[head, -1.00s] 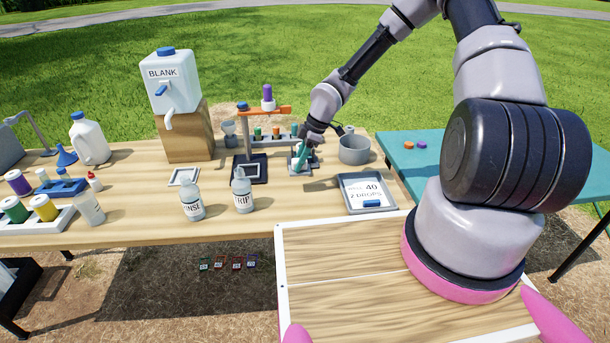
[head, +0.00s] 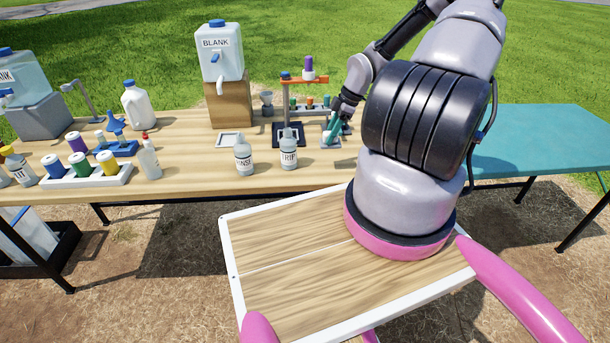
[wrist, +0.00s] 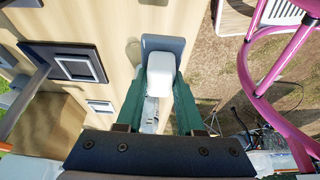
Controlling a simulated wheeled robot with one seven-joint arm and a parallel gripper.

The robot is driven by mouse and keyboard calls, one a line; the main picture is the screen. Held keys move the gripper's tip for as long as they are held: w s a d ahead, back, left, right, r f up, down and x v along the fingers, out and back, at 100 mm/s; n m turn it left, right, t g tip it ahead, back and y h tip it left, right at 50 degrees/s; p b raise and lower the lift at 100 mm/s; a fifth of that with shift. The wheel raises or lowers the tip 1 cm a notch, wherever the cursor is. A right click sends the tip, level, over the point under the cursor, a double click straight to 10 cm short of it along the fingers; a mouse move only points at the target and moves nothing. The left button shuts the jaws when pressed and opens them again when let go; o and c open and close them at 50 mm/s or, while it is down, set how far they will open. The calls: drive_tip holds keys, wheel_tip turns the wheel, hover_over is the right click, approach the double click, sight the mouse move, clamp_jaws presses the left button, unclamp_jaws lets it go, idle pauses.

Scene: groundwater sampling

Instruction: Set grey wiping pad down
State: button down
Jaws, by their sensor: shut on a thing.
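My gripper (wrist: 161,88) has green fingers, shut on the grey wiping pad (wrist: 162,66), a pale rounded block between the fingertips in the wrist view. Just beyond and under the pad is a blue-grey tray (wrist: 176,43). I cannot tell whether the pad touches it. In the head view my gripper (head: 337,127) is low over the wooden table, right of the stand with the orange arm (head: 304,80).
A dark square tray (head: 274,141) lies left of my gripper. The RINSE bottle (head: 244,160) and TRIP bottle (head: 289,154) stand in front. The BLANK container (head: 220,62) stands on a wooden block. A teal table (head: 545,140) at right looks clear where visible.

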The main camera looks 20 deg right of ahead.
sight(329, 148)
drive_tip(key=f, duration=0.5)
drive_tip(key=shift+s+a+f, duration=0.1)
drive_tip(key=shift+a+f, duration=0.15)
drive_tip(key=shift+f, duration=2.2)
drive_tip(key=shift+f, duration=0.15)
drive_tip(key=c, duration=0.5)
unclamp_jaws()
drive_tip(key=shift+d, duration=0.1)
